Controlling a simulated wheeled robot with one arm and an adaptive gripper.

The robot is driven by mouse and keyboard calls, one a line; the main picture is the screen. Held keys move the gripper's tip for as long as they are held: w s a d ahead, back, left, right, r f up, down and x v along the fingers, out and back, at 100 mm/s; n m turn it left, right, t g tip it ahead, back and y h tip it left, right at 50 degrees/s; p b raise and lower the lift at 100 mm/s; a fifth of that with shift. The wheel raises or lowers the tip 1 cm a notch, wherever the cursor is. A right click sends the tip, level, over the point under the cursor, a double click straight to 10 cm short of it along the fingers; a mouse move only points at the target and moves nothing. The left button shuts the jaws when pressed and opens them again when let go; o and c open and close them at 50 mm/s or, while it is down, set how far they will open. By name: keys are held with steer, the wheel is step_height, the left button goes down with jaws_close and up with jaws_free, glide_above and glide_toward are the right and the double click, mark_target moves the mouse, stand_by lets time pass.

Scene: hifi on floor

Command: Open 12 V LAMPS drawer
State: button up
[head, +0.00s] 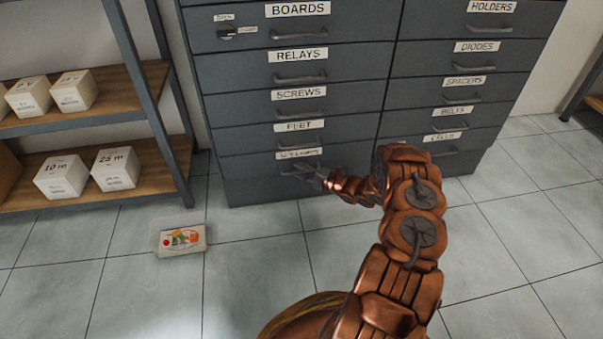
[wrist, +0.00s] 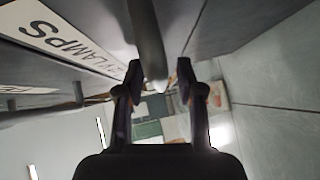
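The 12 V LAMPS drawer (head: 250,168) is the lowest labelled drawer in the cabinet's left column, and it looks shut. My gripper (head: 308,174) is at the drawer's handle. In the wrist view my gripper (wrist: 160,82) is open, with the grey handle (wrist: 150,45) reaching between its two fingers. A gap shows on each side of the handle, so the fingers do not look closed on it.
Above are the FEET (head: 298,126), SCREWS, RELAYS and BOARDS drawers. A shelf with white boxes (head: 115,168) stands at the left. The floor before the cabinet is otherwise clear.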

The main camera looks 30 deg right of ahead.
jaws_close()
stand_by(0.7)
